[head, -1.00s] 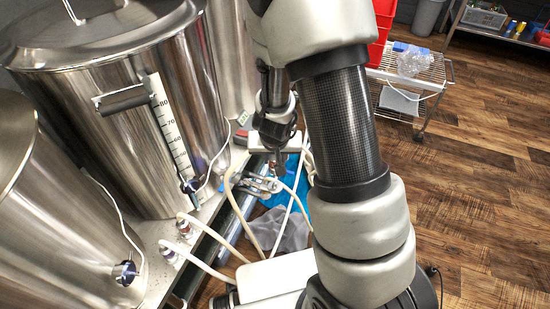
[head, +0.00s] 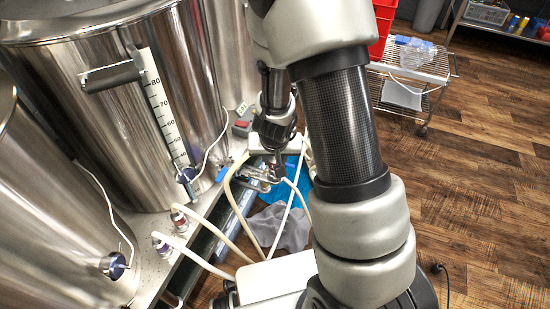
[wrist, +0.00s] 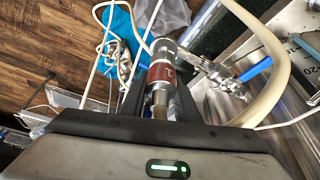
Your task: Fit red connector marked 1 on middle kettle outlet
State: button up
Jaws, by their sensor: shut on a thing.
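My gripper (wrist: 158,108) is shut on the dark red connector (wrist: 161,73), which bears a white 1. Its metal end points away from my palm. A steel valve (wrist: 205,66) with a blue lever (wrist: 256,68) lies just to the right of the connector's far end. I cannot tell whether they touch. In the head view the middle kettle (head: 110,125) is the large steel one with a level scale. My gripper (head: 272,172) is low to its right, partly hidden by my wrist. The blue lever (head: 231,166) also shows there.
Two hoses with a reddish collar (head: 180,216) and a purple collar (head: 162,246) lie at the kettle ledge. A pale hose (wrist: 262,45) arches right of the valve. A grey cloth (head: 283,230) lies below.

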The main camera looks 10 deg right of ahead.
jog(key=shift+f+b, duration=1.2)
jog(key=shift+f, duration=0.15)
dwell(0.3)
jog(key=o, duration=1.2)
jog(key=p+v, duration=1.1)
jog(key=v, duration=0.6)
jog(key=shift+r+p, duration=0.25)
jog(key=shift+p, duration=0.05)
